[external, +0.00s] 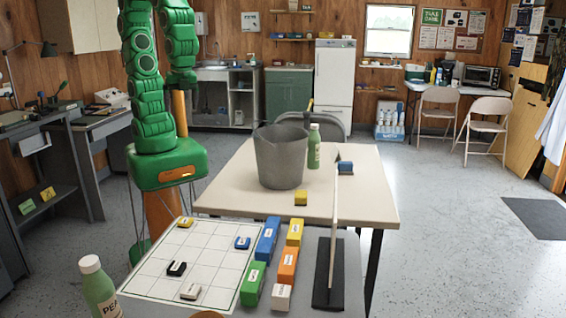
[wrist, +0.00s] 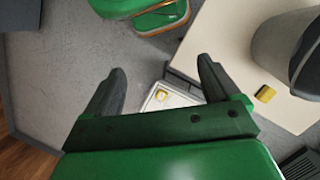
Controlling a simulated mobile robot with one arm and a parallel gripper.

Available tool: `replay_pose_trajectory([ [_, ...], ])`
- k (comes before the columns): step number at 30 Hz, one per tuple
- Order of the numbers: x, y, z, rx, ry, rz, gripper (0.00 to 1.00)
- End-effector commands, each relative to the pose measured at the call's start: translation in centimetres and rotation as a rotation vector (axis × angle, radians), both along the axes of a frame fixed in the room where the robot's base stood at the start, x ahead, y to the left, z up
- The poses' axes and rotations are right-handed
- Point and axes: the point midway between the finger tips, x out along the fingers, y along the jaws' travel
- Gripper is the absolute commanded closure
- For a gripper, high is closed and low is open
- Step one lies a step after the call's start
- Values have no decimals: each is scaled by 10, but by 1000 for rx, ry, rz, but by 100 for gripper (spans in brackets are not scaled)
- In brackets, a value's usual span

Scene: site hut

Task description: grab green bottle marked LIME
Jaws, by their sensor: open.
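A green bottle (external: 314,147) with a white cap stands upright on the far table, just right of and partly behind the grey bucket; its label is too small to read. A second green bottle (external: 98,288) with a white cap stands at the near left edge, cut off below; its label starts with "PEA". My gripper (wrist: 158,82) is open and empty in the wrist view, its dark fingers wide apart above the floor and a board corner. It is well away from both bottles.
A thin upright panel (external: 335,215) on a black base stands right of several coloured blocks (external: 287,265). A gridded board (external: 165,268) carries small pieces. A yellow block (external: 301,198) sits before the bucket.

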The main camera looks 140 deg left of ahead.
Motion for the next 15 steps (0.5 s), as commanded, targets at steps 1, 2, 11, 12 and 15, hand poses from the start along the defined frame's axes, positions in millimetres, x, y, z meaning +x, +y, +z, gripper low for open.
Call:
replay_pose_trajectory([
  [1,6,7,-1,-6,8,-7,11],
  [2,9,11,-2,-10,12,-14,11],
  [11,68,15,-7,-249,-71,-112,11],
  [12,77,17,-7,-286,-93,-124,11],
  [15,101,25,-8,-380,-155,-152,11],
])
